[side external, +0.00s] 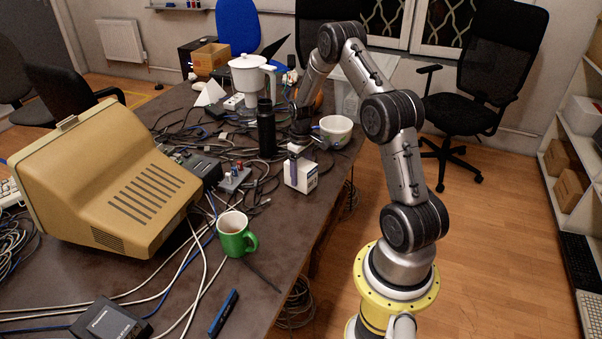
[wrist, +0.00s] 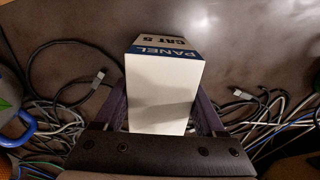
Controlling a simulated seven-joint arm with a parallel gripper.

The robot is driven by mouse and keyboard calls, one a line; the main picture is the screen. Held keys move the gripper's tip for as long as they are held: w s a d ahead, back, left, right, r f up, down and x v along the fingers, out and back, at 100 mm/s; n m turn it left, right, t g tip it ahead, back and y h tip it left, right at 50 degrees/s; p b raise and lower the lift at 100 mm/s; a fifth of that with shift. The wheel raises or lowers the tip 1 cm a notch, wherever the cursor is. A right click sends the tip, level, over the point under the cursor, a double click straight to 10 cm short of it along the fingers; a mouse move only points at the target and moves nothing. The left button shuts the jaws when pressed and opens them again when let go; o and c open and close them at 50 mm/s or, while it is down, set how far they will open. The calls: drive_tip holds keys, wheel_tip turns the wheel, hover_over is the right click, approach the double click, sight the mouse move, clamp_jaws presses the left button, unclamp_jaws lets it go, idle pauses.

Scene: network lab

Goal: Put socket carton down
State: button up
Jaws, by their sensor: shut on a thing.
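The socket carton (side external: 306,178) is a small white box in the side view, near the table's right edge. In the wrist view the carton (wrist: 162,98) shows a plain white face and a dark blue band reading PANEL and CAT 5. My gripper (side external: 294,167) points down with its purple fingers on either side of the carton. In the wrist view the gripper (wrist: 163,112) is shut on it, one finger along each side. The carton looks about upright. I cannot tell whether its bottom touches the table or hangs just above it.
The dark table (side external: 285,225) has bare room in front of the carton. Tangled cables (wrist: 62,120) lie on both sides. A black bottle (side external: 266,128), white bowl (side external: 336,131), green mug (side external: 235,238) and socket box with switches (side external: 234,179) stand around it.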

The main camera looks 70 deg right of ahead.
drive_tip(key=shift+f, duration=0.15)
drive_tip(key=o, duration=1.6)
drive_tip(key=shift+c, duration=0.2)
